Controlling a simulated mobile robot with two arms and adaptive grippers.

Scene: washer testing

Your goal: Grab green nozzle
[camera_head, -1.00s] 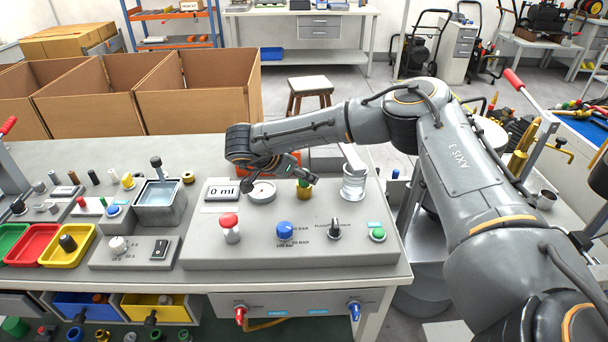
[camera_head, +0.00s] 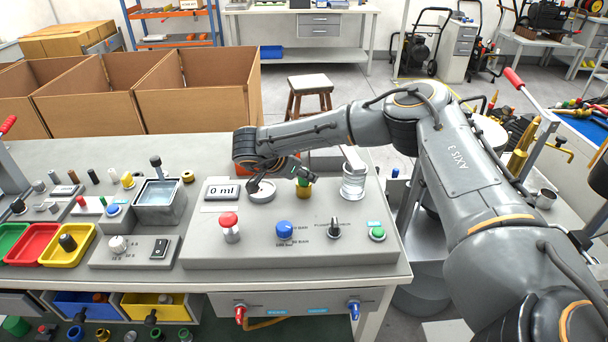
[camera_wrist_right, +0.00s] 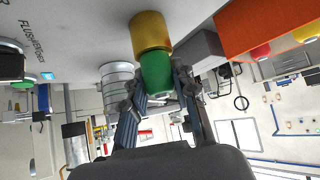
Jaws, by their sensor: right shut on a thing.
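The green nozzle (camera_wrist_right: 156,72) is a short green cylinder in the right wrist view. It meets the end of a brass fitting (camera_wrist_right: 150,32) on the test panel. My right gripper (camera_wrist_right: 158,82) has a finger on each side of the nozzle and is shut on it. In the head view my right gripper (camera_head: 296,172) is at the brass fitting (camera_head: 303,190), and the nozzle is mostly hidden by the fingers. My left gripper is not in view.
The grey test panel (camera_head: 290,252) carries a red button (camera_head: 229,222), a blue knob (camera_head: 284,230) and a 0 ml display (camera_head: 221,192). A clear cylinder (camera_head: 353,182) stands just right of the fitting. A water basin (camera_head: 160,195) is at left.

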